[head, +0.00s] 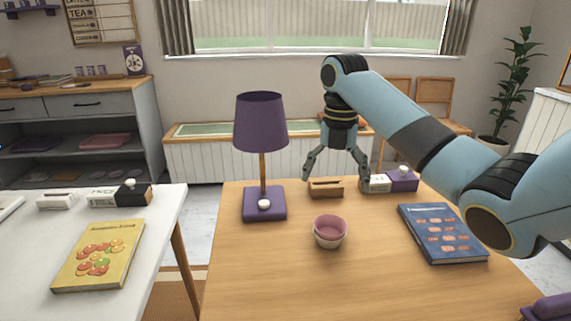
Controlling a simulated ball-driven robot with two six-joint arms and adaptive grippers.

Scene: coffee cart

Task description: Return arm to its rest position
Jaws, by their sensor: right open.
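My right arm comes in from the right in the head view and arches over the wooden table (270,285). My right gripper (336,178) points down, its fingers spread open, above the back part of the table near a small wooden block with a slot (326,188). I see nothing between the fingers. Whether a fingertip touches anything there I cannot tell. My left gripper is not in view.
A purple lamp (262,120), a pink-and-white bowl (330,231), a blue book (442,233) and a purple box (403,181) stand on the table. A white table (165,210) with a yellow book (100,256) is at left. The front middle is clear.

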